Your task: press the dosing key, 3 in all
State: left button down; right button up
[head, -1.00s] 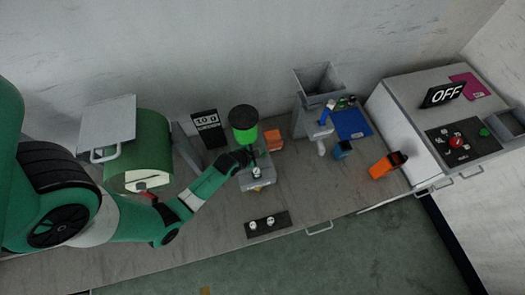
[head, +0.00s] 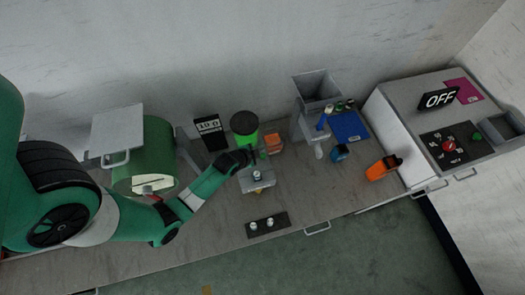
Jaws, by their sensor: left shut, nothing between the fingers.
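A dosing unit with a green body and black round top (head: 244,124) stands at the back of the bench, above a grey base (head: 258,181). My left gripper (head: 254,156) is shut and empty, right at the front of the dosing unit. Its dark fingers cover part of the unit, so I cannot make out the dosing key or tell whether they touch it. A black display with white digits (head: 209,127) stands left of the unit. Its digits are too small to read surely. My right gripper is out of view.
A green drum machine (head: 158,138) stands at left. An orange block (head: 273,143), grey hopper (head: 315,86), blue mat (head: 348,127), blue cup (head: 339,152) and orange box (head: 383,168) lie right. A black knob plate (head: 267,224) sits in front. A machine marked OFF (head: 439,99) stands far right.

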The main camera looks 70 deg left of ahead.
pick_arm(q)
jog(key=shift+r+p, duration=1.05)
jog(key=shift+r, duration=0.45)
jog(key=shift+f, duration=0.1)
